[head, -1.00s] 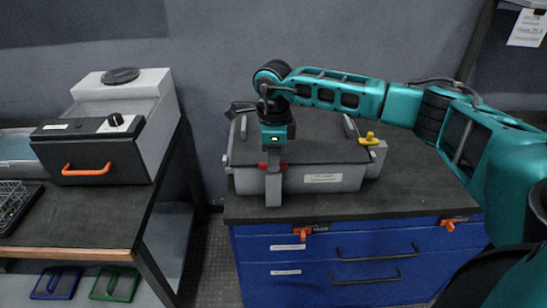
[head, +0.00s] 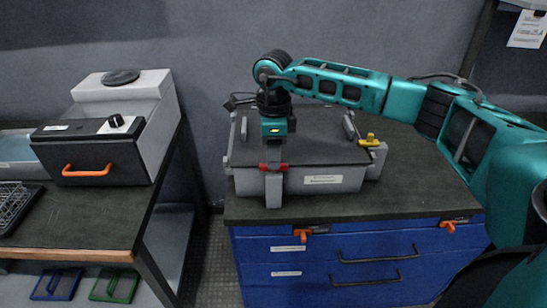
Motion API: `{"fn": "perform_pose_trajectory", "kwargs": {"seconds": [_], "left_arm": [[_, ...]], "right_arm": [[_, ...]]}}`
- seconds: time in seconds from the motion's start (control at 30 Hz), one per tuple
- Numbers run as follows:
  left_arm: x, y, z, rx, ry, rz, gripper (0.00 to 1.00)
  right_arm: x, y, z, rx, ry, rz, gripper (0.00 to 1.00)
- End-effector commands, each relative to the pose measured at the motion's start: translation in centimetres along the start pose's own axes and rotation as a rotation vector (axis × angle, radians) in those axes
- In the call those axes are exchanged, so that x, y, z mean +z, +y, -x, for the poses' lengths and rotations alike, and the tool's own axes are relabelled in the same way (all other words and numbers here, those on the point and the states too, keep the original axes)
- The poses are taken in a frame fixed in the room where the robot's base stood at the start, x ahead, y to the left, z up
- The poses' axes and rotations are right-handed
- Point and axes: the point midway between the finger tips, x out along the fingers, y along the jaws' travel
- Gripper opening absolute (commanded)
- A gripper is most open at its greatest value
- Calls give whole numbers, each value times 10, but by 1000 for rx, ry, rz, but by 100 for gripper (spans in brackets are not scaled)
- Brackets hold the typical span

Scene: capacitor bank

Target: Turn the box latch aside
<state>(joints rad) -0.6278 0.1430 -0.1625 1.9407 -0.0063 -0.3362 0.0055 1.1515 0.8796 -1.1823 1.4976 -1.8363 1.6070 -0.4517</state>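The grey box (head: 241,183) with a dark lid stands on top of the blue drawer cabinet. A red latch (head: 283,167) sits at the front edge of its lid, above a grey upright piece (head: 273,191). A yellow latch (head: 369,140) sits on a grey bracket at the box's right side. My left gripper is not in view.
The cabinet top (head: 420,185) is clear to the right of the box. Orange handles (head: 310,230) sit on the cabinet front. At the left, a table (head: 95,215) bears a grey machine (head: 160,120) and a wire basket (head: 14,205). A gap separates table and cabinet.

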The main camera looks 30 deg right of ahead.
Motion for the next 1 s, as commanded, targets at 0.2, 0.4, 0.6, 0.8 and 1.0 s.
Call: {"fn": "perform_pose_trajectory", "kwargs": {"seconds": [0.2, 0.4, 0.6, 0.8, 1.0], "left_arm": [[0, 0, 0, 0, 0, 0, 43], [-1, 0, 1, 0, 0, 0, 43], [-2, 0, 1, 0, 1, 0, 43], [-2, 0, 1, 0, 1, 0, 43], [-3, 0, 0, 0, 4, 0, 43]], "right_arm": [[1, -1, 51, -5, -3, -1, 39], [0, -1, 88, -4, -3, -1, 39], [0, 0, 106, -2, -1, -1, 39], [0, 0, 108, -1, -1, -1, 39], [0, 0, 108, -1, -1, -1, 39]]}}
